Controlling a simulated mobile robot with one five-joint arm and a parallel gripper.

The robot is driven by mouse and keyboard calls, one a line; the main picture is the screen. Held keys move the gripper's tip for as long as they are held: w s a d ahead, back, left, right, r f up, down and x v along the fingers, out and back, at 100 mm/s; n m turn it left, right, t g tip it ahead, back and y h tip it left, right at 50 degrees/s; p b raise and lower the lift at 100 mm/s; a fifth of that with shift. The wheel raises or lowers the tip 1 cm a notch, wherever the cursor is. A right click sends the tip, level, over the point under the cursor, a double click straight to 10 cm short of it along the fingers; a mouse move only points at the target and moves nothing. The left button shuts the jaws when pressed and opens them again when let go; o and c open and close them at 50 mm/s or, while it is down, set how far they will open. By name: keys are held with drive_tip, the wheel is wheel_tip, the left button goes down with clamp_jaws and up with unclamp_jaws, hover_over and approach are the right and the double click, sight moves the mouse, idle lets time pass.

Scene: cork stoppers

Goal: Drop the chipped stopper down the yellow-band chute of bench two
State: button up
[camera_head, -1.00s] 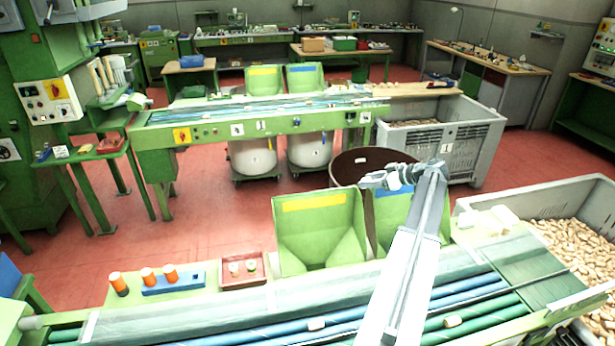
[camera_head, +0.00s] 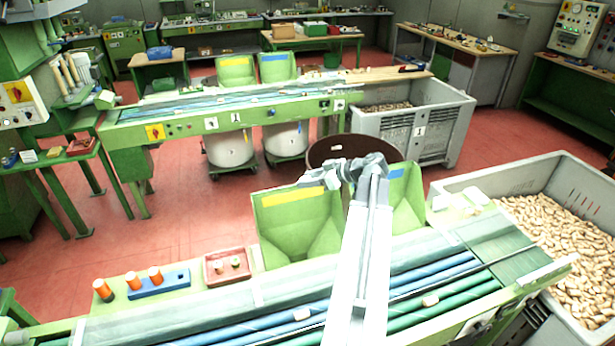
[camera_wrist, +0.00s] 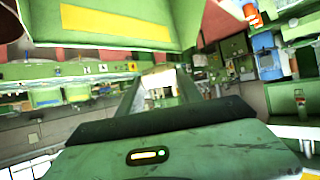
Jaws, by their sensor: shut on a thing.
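In the head view the near bench has a green chute with a yellow band (camera_head: 292,198) and, to its right, a chute with a blue band (camera_head: 396,173), partly behind my arm. My gripper (camera_head: 314,179) is above the back rim of the yellow-band chute, near the band's right end. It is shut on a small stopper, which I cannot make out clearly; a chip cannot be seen. In the wrist view the yellow band (camera_wrist: 115,22) shows upside down at the top. Which bench is bench two is not readable.
A second bench (camera_head: 240,108) behind has its own yellow-band (camera_head: 235,61) and blue-band (camera_head: 273,57) chutes. A brown round tub (camera_head: 330,147) stands behind the near chutes. A red tray (camera_head: 228,265), orange-topped cylinders (camera_head: 155,275) and a cork bin (camera_head: 560,235) are on or beside the near bench.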

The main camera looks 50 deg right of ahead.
wheel_tip(320, 180, down, 6)
drive_tip(key=b, duration=0.6)
drive_tip(key=shift+d, duration=0.1)
drive_tip(key=o, duration=1.4)
drive_tip(key=p+v, duration=0.3)
drive_tip(key=v, duration=0.4)
drive_tip(key=shift+s+d+r+p, duration=0.1)
drive_tip(key=shift+s+r+p, duration=0.05)
drive_tip(key=shift+s+p, duration=0.25)
